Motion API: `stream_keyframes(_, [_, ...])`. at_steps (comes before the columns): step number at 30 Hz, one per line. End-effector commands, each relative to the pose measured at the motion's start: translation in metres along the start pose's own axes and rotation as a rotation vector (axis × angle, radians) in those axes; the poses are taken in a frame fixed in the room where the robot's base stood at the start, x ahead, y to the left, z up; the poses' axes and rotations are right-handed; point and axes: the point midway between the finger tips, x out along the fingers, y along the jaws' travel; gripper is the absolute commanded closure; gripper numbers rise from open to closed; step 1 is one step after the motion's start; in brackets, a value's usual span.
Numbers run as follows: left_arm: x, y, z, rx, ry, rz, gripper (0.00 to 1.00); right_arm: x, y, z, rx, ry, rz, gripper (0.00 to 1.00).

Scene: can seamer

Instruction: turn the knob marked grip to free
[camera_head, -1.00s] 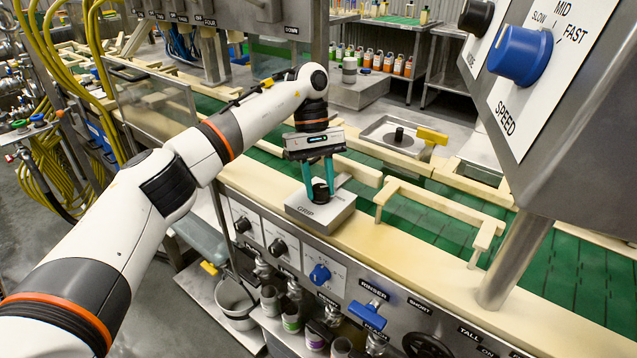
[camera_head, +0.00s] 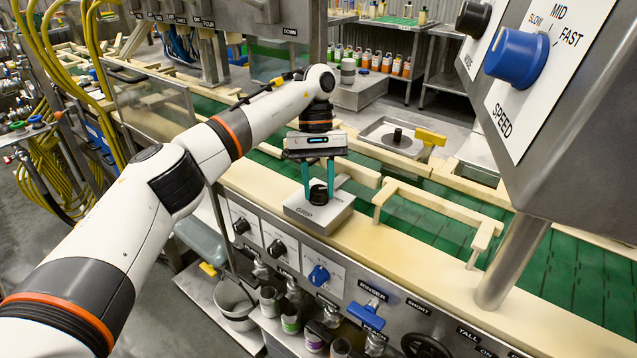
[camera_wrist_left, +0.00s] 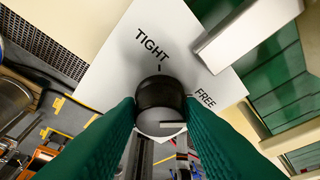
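The grip knob (camera_head: 318,195) is black and stands on a grey box lettered GRIP (camera_head: 324,211) on the machine's cream rail. In the left wrist view the knob (camera_wrist_left: 158,92) has a grey end face with a light line pointing right, toward the side of the FREE label (camera_wrist_left: 205,98). The TIGHT label (camera_wrist_left: 152,46) is above the knob. My left gripper (camera_head: 319,189) points down with its teal fingers on both sides of the knob. In the left wrist view the fingers (camera_wrist_left: 160,100) appear to touch its sides. My right gripper is not in view.
A grey speed panel with a blue knob (camera_head: 516,56) juts in at the upper right, on a metal post (camera_head: 512,262). A cream guide rail (camera_head: 432,203) stands right of the grip box. Other knobs, including a blue one (camera_head: 319,276), sit on the front panel below.

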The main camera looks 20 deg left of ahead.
Motion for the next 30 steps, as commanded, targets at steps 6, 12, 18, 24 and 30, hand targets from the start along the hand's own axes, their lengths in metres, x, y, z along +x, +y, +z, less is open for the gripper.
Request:
stream_keyframes(6, [0.000,0.000,0.000,0.000,0.000,0.000,0.47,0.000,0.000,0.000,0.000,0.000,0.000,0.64])
stream_keyframes(12, [-0.002,0.000,-0.001,-0.001,0.000,-0.001,0.47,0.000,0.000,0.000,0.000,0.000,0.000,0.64])
stream_keyframes(18, [-0.026,0.000,-0.010,-0.001,-0.005,-0.002,0.47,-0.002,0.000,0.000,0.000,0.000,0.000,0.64])
stream_keyframes(24, [-0.065,0.000,-0.026,-0.001,-0.004,0.000,0.47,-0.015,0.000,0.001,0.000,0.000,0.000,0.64])
stream_keyframes(30, [-0.088,-0.001,-0.036,0.000,-0.002,0.001,0.47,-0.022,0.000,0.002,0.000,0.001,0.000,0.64])
